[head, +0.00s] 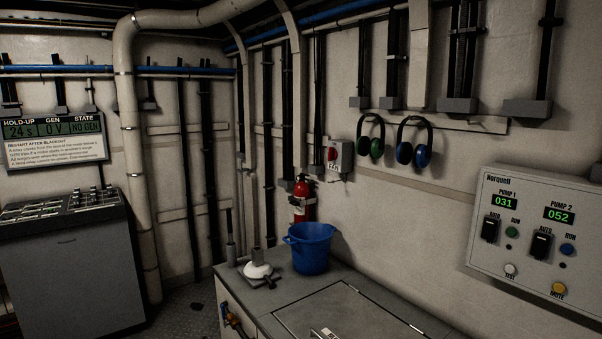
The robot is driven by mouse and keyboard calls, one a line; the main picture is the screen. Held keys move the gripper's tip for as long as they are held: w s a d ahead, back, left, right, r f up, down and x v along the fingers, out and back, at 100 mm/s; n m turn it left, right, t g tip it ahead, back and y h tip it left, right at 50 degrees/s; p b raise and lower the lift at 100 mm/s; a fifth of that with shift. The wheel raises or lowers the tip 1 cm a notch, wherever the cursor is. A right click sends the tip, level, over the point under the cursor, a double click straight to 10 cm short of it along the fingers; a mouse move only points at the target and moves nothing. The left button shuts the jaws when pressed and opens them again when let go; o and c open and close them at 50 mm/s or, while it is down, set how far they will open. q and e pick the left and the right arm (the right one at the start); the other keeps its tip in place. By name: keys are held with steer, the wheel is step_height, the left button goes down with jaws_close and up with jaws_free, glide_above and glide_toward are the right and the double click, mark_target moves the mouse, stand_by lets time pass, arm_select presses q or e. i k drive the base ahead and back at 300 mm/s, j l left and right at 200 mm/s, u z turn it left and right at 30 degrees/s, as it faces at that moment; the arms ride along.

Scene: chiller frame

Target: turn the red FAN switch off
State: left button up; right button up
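The red FAN switch (332,154) is a small red knob on a light grey box (343,158) on the right-hand wall, near the room's corner. Lettering shows under the knob, but it is too small to read surely. I cannot tell from here which position the knob is in. Neither of my grippers shows in the head view.
A blue bucket (309,250) and a white-based item (258,270) stand on the grey bench (290,291) below the switch. A red extinguisher (302,202) is behind the bucket. Ear defenders (372,147) hang right of the switch. A pump panel (535,232) is far right.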

mark_target(332, 153)
steer(key=i+j+z, duration=0.15)
steer(key=i+j, duration=0.2)
steer(key=i+j+z, duration=0.15)
steer(key=i+j, duration=0.15)
steer(key=i+j+z, duration=0.15)
steer(key=i+j, duration=0.15)
steer(key=j, duration=0.15)
steer(key=i+j+z, duration=0.15)
steer(key=i+j, duration=0.15)
steer(key=j, duration=0.15)
steer(key=i+j+z, duration=0.15)
steer(key=j, duration=0.35)
steer(key=i+l, duration=0.05)
steer(key=i, duration=0.05)
